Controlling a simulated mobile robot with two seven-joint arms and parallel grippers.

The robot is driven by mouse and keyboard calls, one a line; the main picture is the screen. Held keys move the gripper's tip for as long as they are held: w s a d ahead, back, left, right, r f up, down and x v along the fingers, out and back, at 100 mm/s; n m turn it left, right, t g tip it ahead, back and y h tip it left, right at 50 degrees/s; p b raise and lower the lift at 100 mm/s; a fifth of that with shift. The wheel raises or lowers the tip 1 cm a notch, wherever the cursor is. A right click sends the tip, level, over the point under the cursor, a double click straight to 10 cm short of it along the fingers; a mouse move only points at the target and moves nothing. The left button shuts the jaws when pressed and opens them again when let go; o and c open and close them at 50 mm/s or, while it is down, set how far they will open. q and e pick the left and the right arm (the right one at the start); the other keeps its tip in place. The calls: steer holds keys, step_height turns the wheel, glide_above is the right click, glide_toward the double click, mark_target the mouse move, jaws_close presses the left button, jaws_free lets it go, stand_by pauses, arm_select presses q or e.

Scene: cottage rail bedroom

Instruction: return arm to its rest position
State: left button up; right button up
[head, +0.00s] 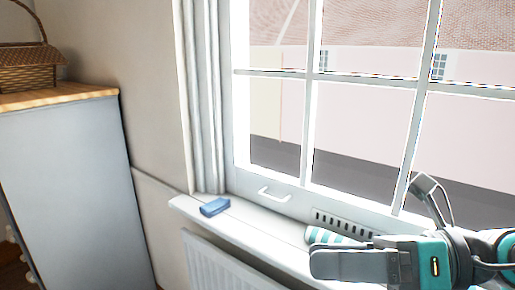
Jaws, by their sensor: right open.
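My right arm comes in at the lower right, and its right gripper (352,263) is in front of the window sill (245,231). Its jaws are open and point left, seen side-on, with a grey finger nearest me. Nothing shows held between them. My left gripper is out of view.
A small blue box-like item (214,207) lies at the sill's left end. The window (310,187) with its handle is shut behind. A white radiator (215,266) is below the sill. A grey cabinet (70,185) with a wicker basket (28,72) stands at left.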

steer(key=w+d+r+m+t, duration=0.2)
steer(key=r+m+t, duration=0.1)
steer(key=m+t, duration=0.45)
steer(key=w+d+r+m+t, duration=0.2)
steer(key=w+r+m+t, duration=0.1)
steer(key=m+t, duration=0.4)
steer(key=w+d+f+m+t+h, duration=0.1)
steer(key=w+d+f+m+h, duration=0.1)
steer(key=d+f+m+h, duration=0.55)
steer(key=w+d+f+m+t+h, duration=0.15)
steer(key=f+m+h, duration=0.25)
steer(key=m+h, duration=0.7)
steer(key=s+d+f+m+g, duration=0.1)
steer(key=s+f+m+g, duration=0.25)
steer(key=f, duration=0.35)
steer(key=s+d+f+m+g, duration=0.1)
steer(key=s+f+m+g, duration=0.1)
steer(key=f+m+g, duration=0.4)
steer(key=s+a+f+g+y, duration=0.25)
steer(key=s+f+g, duration=0.45)
steer(key=s+f, duration=0.55)
steer(key=w+a+f+t+y, duration=0.1)
steer(key=w+a+f+t, duration=0.2)
steer(key=w+f+t, duration=0.2)
steer(key=shift+w+a+f+t+p, duration=0.4)
steer(key=shift+f+t, duration=0.75)
